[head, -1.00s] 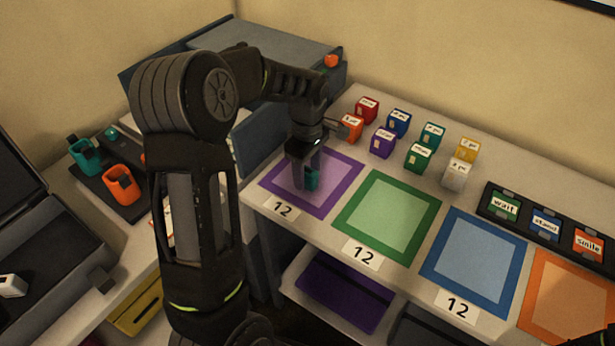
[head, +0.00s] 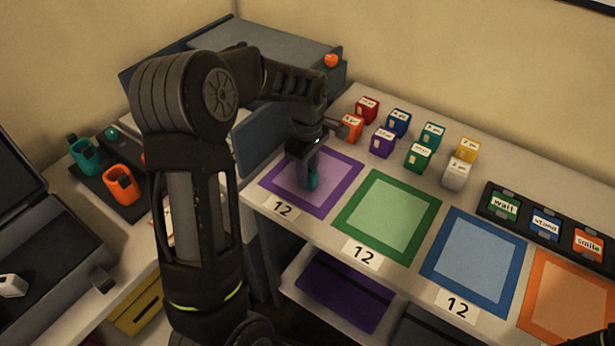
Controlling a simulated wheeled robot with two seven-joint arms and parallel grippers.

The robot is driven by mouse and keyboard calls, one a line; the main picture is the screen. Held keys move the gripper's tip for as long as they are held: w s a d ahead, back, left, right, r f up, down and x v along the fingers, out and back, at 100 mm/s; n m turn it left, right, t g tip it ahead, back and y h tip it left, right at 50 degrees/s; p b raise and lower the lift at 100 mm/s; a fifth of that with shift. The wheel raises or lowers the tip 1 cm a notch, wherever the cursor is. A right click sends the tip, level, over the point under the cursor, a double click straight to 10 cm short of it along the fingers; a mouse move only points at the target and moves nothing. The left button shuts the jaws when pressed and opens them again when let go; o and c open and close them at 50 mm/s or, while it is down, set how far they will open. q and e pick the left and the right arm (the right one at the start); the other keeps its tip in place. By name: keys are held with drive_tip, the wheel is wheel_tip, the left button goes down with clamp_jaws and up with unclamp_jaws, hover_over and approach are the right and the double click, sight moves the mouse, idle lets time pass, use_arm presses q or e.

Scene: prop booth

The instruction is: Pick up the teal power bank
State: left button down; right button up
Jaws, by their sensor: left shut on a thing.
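My left gripper (head: 308,180) points down over the purple-bordered square (head: 277,183) on the table. It is shut on a small teal thing (head: 313,181), the teal power bank as far as I can tell. Only a small part of it shows between and below the fingers; the rest is hidden. I cannot tell whether it touches the square or hangs just above it.
Several small coloured blocks, such as the purple one (head: 382,143), stand behind the squares. Green (head: 350,222), blue (head: 428,262) and orange squares lie to the right. A black tray (head: 486,205) holds labelled blocks. Orange (head: 121,186) and teal (head: 84,157) cuffs sit at left.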

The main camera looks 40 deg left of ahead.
use_arm(q)
drive_tip(key=shift+r, duration=0.1)
idle(0.3)
wheel_tip(320, 180, up, 10)
drive_tip(key=shift+f+b, duration=0.1)
drive_tip(key=shift+b, duration=0.2)
idle(0.6)
